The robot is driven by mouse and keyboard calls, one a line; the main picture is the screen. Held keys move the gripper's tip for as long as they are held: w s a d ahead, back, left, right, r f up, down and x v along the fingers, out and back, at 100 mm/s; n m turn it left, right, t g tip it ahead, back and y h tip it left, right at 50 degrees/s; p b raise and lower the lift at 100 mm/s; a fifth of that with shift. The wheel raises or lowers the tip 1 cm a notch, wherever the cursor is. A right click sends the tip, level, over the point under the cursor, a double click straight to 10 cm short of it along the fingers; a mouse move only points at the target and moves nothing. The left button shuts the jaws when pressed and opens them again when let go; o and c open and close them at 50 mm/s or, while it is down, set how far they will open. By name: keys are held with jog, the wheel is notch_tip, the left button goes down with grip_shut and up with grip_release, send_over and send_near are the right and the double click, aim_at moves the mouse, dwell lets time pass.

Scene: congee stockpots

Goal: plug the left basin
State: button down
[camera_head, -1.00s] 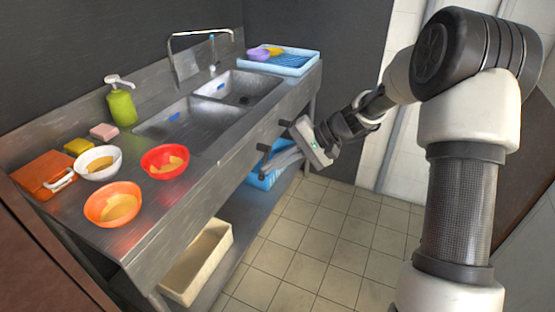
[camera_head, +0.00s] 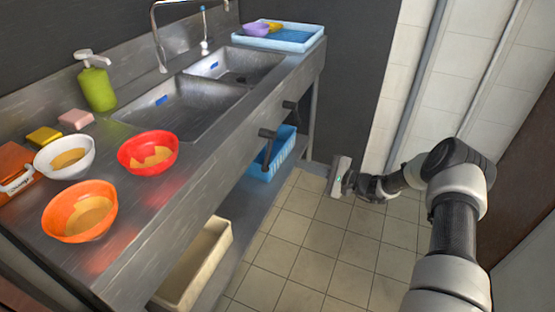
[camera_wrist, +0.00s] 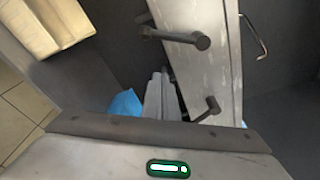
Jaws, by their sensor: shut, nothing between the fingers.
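The left basin (camera_head: 190,108) is the nearer of two steel basins; it has a blue label on its back wall, and I cannot make out its drain. The right basin (camera_head: 238,68) lies beyond it. Two dark levers stick out of the counter front: a near one (camera_head: 267,134) and a far one (camera_head: 290,105). They also show in the wrist view, one higher (camera_wrist: 192,40) and one lower (camera_wrist: 208,110). My gripper (camera_head: 338,177) is over the floor, right of the levers and apart from them. Its pale fingers (camera_wrist: 161,97) are shut and empty.
Bowls in orange (camera_head: 80,211), red (camera_head: 148,152) and white (camera_head: 65,156) stand on the counter with a green soap bottle (camera_head: 97,88). A blue crate (camera_head: 270,160) and a cream bin (camera_head: 195,265) sit below. The tiled floor to the right is clear.

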aim_at(268, 153)
jog(key=w+a+r+b, duration=0.1)
jog(key=a+b, duration=0.1)
jog(key=a, duration=0.7)
jog(key=shift+a+r, duration=0.15)
dwell(0.4)
